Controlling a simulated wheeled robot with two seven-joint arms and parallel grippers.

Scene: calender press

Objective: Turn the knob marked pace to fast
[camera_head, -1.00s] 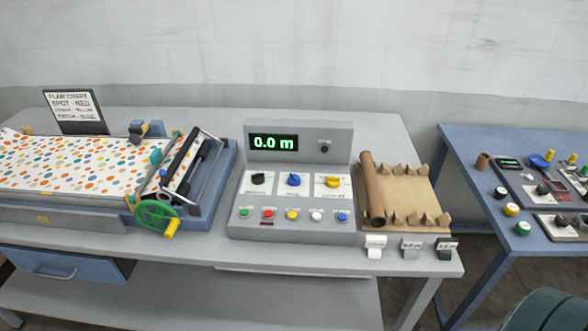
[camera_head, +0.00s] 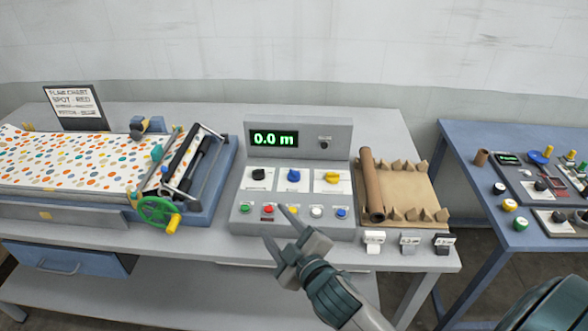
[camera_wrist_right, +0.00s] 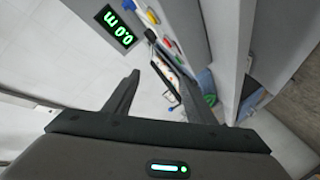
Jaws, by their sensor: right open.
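A grey control console (camera_head: 345,228) stands on the bench with a display (camera_head: 273,139) reading 0.0 m. Its panel holds a black knob (camera_head: 259,174), a blue knob (camera_head: 293,175) and a yellow knob (camera_head: 331,177); their labels are too small to read, so I cannot tell which is marked pace. My right gripper (camera_head: 274,226) is open and empty, in front of the console's lower button row and apart from the knobs. In the right wrist view its open fingers (camera_wrist_right: 158,88) show, with the display (camera_wrist_right: 116,26) beyond. My left gripper is not in view.
Several coloured buttons line the console's front, including a red one (camera_head: 268,210). A printing roller unit with a green handwheel (camera_head: 157,211) stands left. A brown paper roll (camera_head: 371,187) lies right of the console. A blue table (camera_head: 460,150) stands further right.

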